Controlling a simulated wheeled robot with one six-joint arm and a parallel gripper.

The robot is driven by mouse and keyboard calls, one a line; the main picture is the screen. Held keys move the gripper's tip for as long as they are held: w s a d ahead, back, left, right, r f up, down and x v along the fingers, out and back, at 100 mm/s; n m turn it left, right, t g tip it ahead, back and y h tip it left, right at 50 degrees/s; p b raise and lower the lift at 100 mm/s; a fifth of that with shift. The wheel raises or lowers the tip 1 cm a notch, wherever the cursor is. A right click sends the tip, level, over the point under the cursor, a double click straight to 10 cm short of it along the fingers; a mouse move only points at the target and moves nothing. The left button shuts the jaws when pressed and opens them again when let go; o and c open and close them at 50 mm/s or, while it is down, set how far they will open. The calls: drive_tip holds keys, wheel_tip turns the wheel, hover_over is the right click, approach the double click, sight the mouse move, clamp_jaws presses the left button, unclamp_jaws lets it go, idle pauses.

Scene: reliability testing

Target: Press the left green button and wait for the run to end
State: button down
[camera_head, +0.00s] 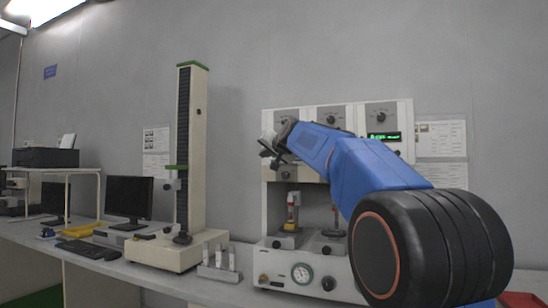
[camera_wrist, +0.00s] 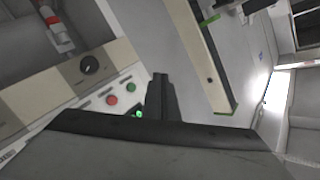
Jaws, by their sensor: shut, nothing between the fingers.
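The tester (camera_head: 310,268) is a cream bench machine with an upper panel of several dark knobs and a lit green display (camera_head: 383,136). My gripper (camera_head: 267,150) is in front of the left part of its upper panel. In the wrist view my gripper (camera_wrist: 160,80) has its dark fingers together, with nothing between them. Left of the fingers there, a green button (camera_wrist: 131,87) and a red button (camera_wrist: 111,100) sit on the pale panel. A bright green light (camera_wrist: 138,114) shows beside the finger base, partly hidden. I cannot tell whether the fingertips touch anything.
A tall column tester (camera_head: 190,160) with a green top stands left of the machine. Small grey blocks (camera_head: 220,270) stand on the bench between them. A monitor (camera_head: 129,197) and keyboard (camera_head: 87,249) are farther left. A black knob (camera_wrist: 90,65) is on the machine.

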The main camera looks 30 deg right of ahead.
drive_tip(key=w+d, duration=0.4)
drive_tip(key=d, duration=0.2)
drive_tip(key=shift+w, duration=0.35)
drive_tip(key=shift+d, duration=0.1)
idle(1.9)
drive_tip(key=shift+w+d, duration=0.25)
